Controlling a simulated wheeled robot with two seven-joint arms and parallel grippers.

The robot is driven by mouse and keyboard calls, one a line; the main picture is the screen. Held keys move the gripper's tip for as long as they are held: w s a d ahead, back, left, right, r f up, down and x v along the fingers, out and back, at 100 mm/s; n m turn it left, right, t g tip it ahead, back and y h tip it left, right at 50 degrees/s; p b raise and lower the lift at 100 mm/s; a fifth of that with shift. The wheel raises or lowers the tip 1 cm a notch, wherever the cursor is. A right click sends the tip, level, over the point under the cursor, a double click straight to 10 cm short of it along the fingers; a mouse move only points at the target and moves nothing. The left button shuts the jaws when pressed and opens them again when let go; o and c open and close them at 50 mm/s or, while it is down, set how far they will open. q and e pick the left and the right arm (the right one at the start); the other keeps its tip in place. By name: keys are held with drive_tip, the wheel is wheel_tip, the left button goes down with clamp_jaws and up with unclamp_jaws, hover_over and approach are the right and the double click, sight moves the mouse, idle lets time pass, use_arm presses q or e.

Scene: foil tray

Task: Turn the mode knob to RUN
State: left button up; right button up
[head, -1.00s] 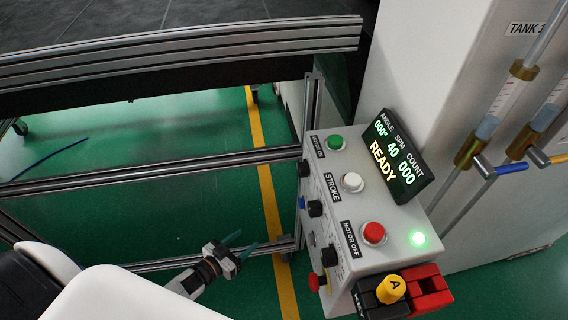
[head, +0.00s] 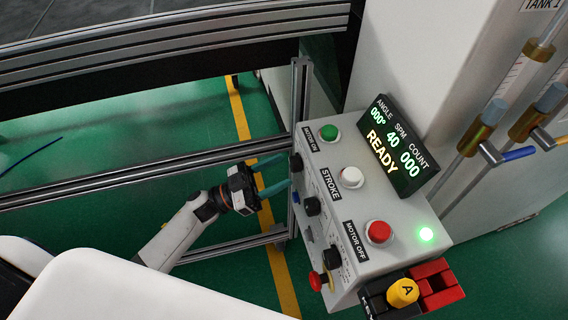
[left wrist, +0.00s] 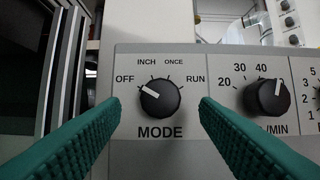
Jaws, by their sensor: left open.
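The mode knob (left wrist: 160,98) is a round black knob with a white pointer, on a grey panel marked OFF, INCH, ONCE and RUN. Its pointer aims up and left, at OFF. In the head view the knob (head: 296,162) sits at the far left end of the control box's front face. My left gripper (head: 287,171) is open in front of it, with its teal fingers pointing at the panel. In the left wrist view the fingers (left wrist: 160,103) stand to the left and right of the knob, with clear gaps on both sides. My right gripper is not in view.
A strokes-per-minute knob (left wrist: 267,96) is close to the right finger. The box (head: 352,205) carries green, white and red buttons and a display (head: 398,148) reading READY. A red emergency button (head: 316,281) juts from its front. A metal rail (head: 150,175) runs beside my left arm.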

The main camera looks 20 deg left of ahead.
sight(295, 162)
use_arm(q)
drive_tip(key=shift+x, duration=0.95)
drive_tip(key=shift+w+d, duration=0.1)
drive_tip(key=shift+d, duration=0.05)
drive_tip(key=c, duration=1)
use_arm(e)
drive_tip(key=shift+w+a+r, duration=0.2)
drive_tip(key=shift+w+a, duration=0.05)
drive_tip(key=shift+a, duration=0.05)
